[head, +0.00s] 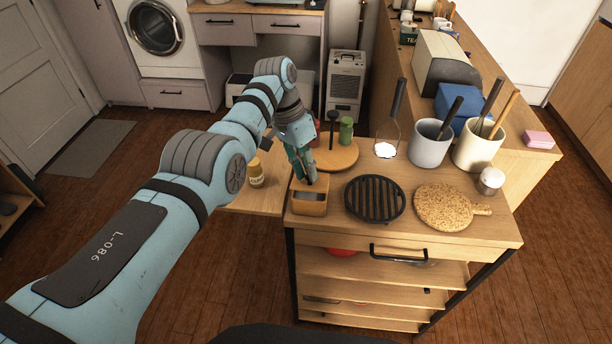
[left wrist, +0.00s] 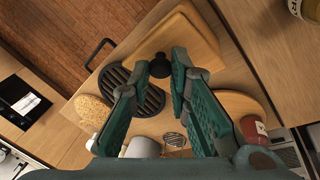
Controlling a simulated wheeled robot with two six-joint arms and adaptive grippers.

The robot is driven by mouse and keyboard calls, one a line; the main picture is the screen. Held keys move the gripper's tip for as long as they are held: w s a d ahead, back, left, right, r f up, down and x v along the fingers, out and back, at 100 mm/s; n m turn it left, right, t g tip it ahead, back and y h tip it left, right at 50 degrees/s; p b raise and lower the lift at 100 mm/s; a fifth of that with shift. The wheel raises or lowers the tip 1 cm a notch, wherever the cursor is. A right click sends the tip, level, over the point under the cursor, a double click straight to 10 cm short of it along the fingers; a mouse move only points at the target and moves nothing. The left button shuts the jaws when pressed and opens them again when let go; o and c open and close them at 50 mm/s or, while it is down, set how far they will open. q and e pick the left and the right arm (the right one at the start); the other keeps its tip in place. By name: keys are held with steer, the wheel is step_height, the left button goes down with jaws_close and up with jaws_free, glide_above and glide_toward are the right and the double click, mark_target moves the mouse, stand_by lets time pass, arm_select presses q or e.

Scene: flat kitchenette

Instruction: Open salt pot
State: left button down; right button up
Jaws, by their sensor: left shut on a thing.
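The salt pot is a small square wooden box (head: 309,209) at the left front corner of the worktop. In the left wrist view its flat wooden lid (left wrist: 180,38) shows with a black knob (left wrist: 160,66). My left gripper (head: 309,179) reaches down over the box. In the left wrist view its fingertips (left wrist: 161,68) are shut on the knob from both sides. In the head view a pale grey patch shows in the front part of the box top. The gripper hides the back part, so how far the lid is off cannot be told. My right gripper is not in view.
A black round trivet (head: 375,199) lies right of the box, then a cork board (head: 446,207). A round wooden board (head: 336,156) with a green shaker (head: 346,130) stands behind. A yellow-lidded jar (head: 256,172) stands on the lower surface at left. Utensil crocks (head: 429,148) stand at right.

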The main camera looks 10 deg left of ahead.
arm_select(q)
steer(key=c, duration=1.5)
jaws_free()
steer(key=shift+w+f, duration=0.1)
steer(key=shift+w, duration=0.05)
steer(key=shift+o, duration=0.2)
step_height(320, 180, up, 10)
